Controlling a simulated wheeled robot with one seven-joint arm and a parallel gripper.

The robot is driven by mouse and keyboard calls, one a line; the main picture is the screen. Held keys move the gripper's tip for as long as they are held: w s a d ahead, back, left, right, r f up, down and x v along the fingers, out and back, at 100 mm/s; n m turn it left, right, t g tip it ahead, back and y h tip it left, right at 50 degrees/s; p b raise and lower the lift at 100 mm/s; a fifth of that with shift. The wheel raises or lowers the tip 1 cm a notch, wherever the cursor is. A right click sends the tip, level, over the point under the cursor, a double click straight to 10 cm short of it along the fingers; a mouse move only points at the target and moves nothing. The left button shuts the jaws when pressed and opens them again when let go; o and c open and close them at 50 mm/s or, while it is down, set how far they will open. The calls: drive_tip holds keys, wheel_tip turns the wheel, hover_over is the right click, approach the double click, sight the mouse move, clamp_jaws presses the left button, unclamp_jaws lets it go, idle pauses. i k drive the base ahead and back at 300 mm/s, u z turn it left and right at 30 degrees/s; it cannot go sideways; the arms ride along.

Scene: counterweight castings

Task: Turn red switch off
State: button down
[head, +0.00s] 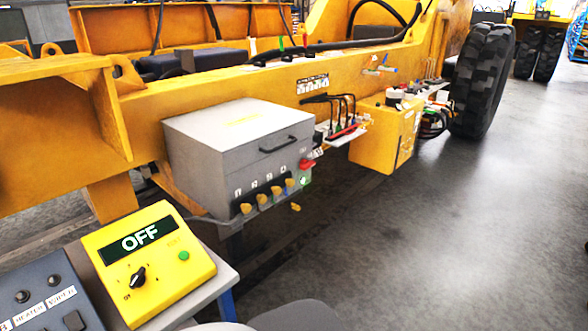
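My gripper is not in view; only grey rounded parts, perhaps of my own body, show at the bottom edge.
A yellow control box (195,278) with a display reading OFF, a black knob (137,277) and a green button stands at the lower left. Several yellow knobs (262,199) line the grey box's lower front. The floor (430,240) at right is clear.

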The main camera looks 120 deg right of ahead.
sight(304, 164)
drive_tip(key=z, duration=0.1)
drive_tip(key=i, duration=0.1)
drive_tip(key=z, duration=5.45)
drive_tip(key=i, duration=2.25)
drive_tip(key=u, duration=4.35)
